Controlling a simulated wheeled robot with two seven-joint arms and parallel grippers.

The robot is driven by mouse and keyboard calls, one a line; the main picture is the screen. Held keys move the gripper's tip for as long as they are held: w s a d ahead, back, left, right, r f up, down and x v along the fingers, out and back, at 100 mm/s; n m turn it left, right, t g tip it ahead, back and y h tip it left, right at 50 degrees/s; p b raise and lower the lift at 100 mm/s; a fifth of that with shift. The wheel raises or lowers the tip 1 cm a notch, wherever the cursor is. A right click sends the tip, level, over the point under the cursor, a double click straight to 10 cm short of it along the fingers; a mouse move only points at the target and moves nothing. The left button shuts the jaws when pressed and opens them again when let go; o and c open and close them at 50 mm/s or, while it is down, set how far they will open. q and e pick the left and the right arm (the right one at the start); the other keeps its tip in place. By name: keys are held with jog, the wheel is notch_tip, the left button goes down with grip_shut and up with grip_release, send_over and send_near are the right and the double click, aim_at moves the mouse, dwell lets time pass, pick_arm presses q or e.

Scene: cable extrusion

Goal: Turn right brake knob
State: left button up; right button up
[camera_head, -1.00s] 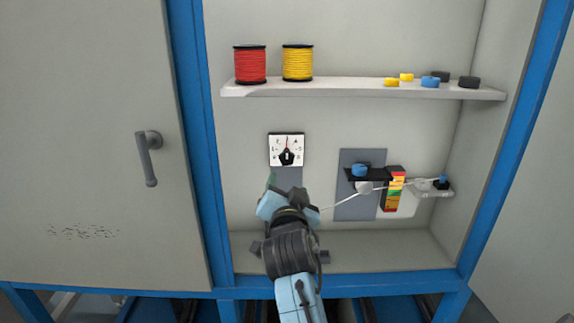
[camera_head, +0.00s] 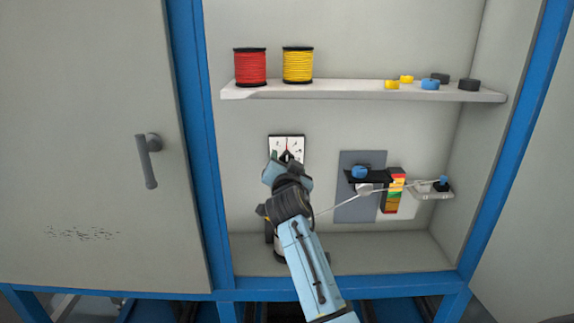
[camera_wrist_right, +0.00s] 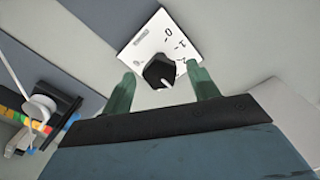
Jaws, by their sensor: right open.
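The right brake knob is a black knob (camera_wrist_right: 158,70) with a white pointer mark, set on a white dial plate (camera_wrist_right: 150,38) with black marks. In the head view the dial plate (camera_head: 287,140) is on the cabinet's back wall, and my right gripper hides most of the knob. My right gripper (camera_head: 284,160) reaches up to it from below. In the wrist view its two green fingers (camera_wrist_right: 163,76) stand apart, one on each side of the knob, with gaps visible. My left gripper is not in view.
A shelf (camera_head: 340,91) above holds a red spool (camera_head: 250,67), a yellow spool (camera_head: 297,64) and several small caps. To the right, a white cable (camera_head: 345,203) runs past a grey panel (camera_head: 354,211) and a coloured block (camera_head: 393,191). Blue posts frame the cabinet.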

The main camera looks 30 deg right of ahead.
jog(key=c, duration=0.9)
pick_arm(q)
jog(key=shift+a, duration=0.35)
pick_arm(e)
jog(key=shift+c, duration=0.2)
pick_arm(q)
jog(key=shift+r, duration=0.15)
pick_arm(e)
jog(key=n+p, duration=0.2)
jog(key=n, duration=0.2)
jog(key=shift+n, duration=0.3)
jog(key=shift+n+p, duration=0.5)
jog(key=shift+n, duration=0.9)
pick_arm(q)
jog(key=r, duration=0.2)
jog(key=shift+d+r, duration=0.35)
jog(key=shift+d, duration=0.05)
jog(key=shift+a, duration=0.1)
pick_arm(e)
jog(key=shift+n, duration=0.3)
